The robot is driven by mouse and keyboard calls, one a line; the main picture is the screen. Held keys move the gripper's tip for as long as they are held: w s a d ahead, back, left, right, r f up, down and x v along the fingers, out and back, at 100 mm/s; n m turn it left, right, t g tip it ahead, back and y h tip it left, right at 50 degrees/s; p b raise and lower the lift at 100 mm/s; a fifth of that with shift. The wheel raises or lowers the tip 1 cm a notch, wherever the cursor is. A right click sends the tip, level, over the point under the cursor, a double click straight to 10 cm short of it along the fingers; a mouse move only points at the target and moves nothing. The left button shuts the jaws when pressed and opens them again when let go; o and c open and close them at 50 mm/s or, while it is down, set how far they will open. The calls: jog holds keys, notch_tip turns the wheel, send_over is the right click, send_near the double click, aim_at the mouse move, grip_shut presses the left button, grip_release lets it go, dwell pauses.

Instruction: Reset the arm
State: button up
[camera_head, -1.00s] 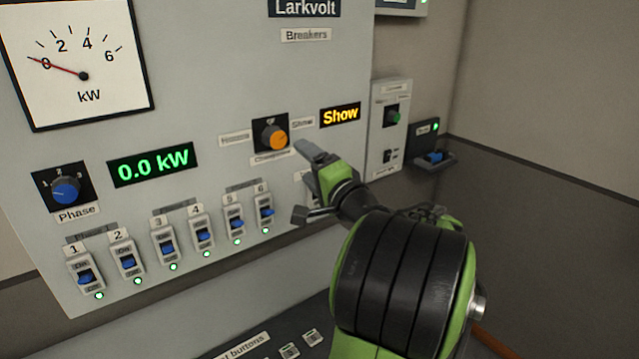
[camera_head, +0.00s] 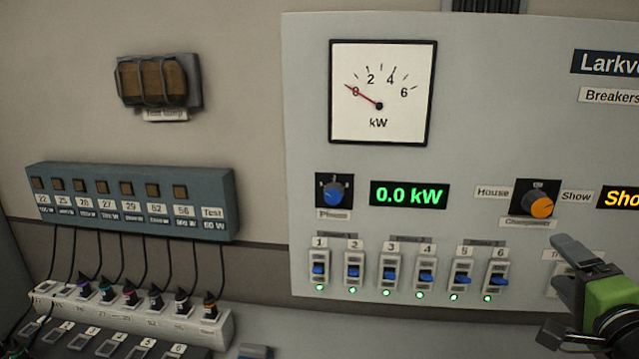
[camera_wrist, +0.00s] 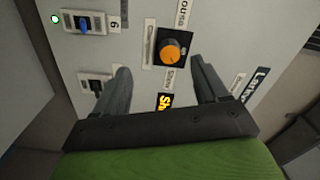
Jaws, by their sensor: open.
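My gripper (camera_head: 566,272) shows at the lower right of the head view, close to the breaker panel (camera_head: 300,150). In the wrist view my gripper (camera_wrist: 163,88) has its two grey fingers spread apart with nothing held. The orange changeover knob (camera_head: 541,205) sits on a black plate above and left of my gripper in the head view. In the wrist view the orange knob (camera_wrist: 171,52) lies ahead, between the fingers and apart from them. A yellow "Show" display (camera_head: 621,197) is lit right of it, cut off by the frame edge.
Breakers 1 to 6 (camera_head: 390,273) line the panel's lower part with green lamps lit. A blue phase knob (camera_head: 333,192), a 0.0 kW display (camera_head: 409,194) and a kW dial (camera_head: 381,92) are above. At left are a grey-blue socket box (camera_head: 130,222) and a row of plugs (camera_head: 120,318) with cables.

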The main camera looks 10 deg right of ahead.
jog(key=w+a+f+n+g+y, duration=0.25)
jog(key=a+f+n, duration=0.2)
jog(key=a, duration=0.55)
jog(key=w+a+f+n+g+y, duration=0.25)
jog(key=a+n, duration=0.25)
jog(key=a, duration=0.4)
jog(key=s+a+f+n+g, duration=0.3)
jog(key=s+a+f+n, duration=0.1)
jog(key=s, duration=0.4)
jog(key=s+a+f+n+g, duration=0.3)
jog(key=s+a+f+n, duration=0.1)
jog(key=s, duration=0.4)
jog(key=shift+s+a+f+g, duration=0.2)
jog(key=shift+s+a+g, duration=0.15)
jog(key=shift+a, duration=0.35)
